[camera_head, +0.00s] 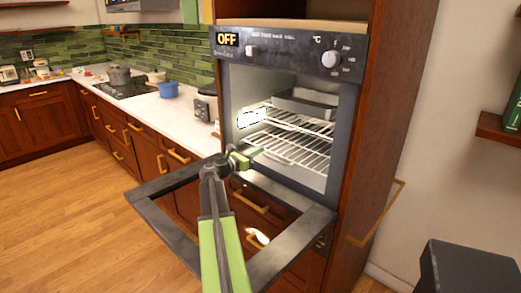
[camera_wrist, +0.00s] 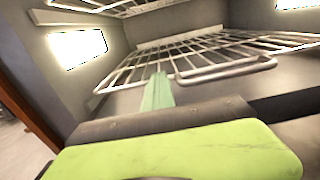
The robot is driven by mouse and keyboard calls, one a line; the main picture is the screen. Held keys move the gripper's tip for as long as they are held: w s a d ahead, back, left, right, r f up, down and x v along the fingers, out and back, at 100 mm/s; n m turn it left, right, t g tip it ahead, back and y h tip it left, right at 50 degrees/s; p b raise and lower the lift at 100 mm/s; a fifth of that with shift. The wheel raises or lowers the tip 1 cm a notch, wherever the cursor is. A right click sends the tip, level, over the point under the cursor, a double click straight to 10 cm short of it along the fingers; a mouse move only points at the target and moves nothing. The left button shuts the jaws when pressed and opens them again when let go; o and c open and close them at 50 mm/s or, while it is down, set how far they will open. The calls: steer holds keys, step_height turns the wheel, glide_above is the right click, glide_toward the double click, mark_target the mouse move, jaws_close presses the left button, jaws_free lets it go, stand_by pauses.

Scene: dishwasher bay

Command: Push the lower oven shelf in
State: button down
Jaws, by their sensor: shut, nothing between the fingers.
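The oven (camera_head: 290,36) is open, with its door (camera_head: 300,235) folded down flat. The lower oven shelf (camera_head: 292,158) is a wire rack inside the cavity. It also shows in the wrist view (camera_wrist: 225,72), with its front rail facing me. My gripper (camera_head: 251,154) is shut and empty, at the left part of the oven mouth. In the wrist view the green fingers (camera_wrist: 157,92) point in at the front of the lower shelf, left of its middle. I cannot tell whether they touch it. The big green gripper body hides the bottom of that view.
An upper wire rack (camera_head: 300,125) sits above and holds a grey tray (camera_head: 305,103). The door lies under my arm. Left of the oven is a counter (camera_head: 140,108) with a blue pot (camera_head: 168,90). The wooden floor (camera_head: 70,210) at left is clear.

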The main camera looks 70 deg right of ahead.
steer(key=v, duration=1.4)
steer(key=shift+s, duration=0.1)
